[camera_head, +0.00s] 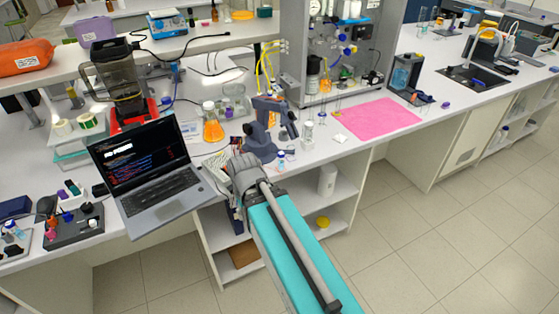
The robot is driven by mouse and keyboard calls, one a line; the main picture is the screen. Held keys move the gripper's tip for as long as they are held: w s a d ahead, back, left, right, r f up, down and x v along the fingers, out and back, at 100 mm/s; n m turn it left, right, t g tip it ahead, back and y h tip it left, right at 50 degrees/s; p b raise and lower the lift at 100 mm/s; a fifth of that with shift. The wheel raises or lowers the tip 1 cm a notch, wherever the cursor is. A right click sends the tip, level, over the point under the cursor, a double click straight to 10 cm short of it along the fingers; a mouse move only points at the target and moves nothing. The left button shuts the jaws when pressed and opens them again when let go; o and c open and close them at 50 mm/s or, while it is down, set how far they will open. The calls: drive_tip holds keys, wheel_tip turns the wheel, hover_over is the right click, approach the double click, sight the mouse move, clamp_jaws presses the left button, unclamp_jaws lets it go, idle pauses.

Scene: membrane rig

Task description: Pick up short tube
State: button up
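My teal and grey arm (285,240) reaches up from the bottom toward the front edge of the bench, ending in a grey joint near the laptop. I cannot make out my gripper's fingers or whether it holds anything. Which one is the short tube is too small to tell. They stand apart from my arm's visible links.
An open laptop (160,185) lies left of my arm. An orange-filled flask (213,125) stands behind it. A clear bottle (308,132) stands right of the tubes. A pink mat (378,118) lies farther right, mostly bare. Open shelves (325,215) are below the bench.

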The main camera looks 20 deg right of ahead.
drive_tip(key=shift+o, duration=1)
drive_tip(key=shift+d, duration=0.1)
drive_tip(key=shift+o, duration=0.2)
drive_tip(key=shift+w+d, duration=0.1)
drive_tip(key=shift+w, duration=0.1)
drive_tip(key=m+t+h+p, duration=0.1)
drive_tip(key=m+h+p, duration=0.3)
drive_tip(key=m, duration=1.1)
approach(280, 154)
drive_tip(key=shift+w+m, duration=0.2)
drive_tip(key=shift+m, duration=0.1)
drive_tip(key=shift+f+b, duration=0.15)
drive_tip(key=shift+b, duration=0.2)
drive_tip(key=shift+b+x, duration=3.9)
drive_tip(key=shift+x, duration=0.2)
drive_tip(key=shift+d, duration=0.1)
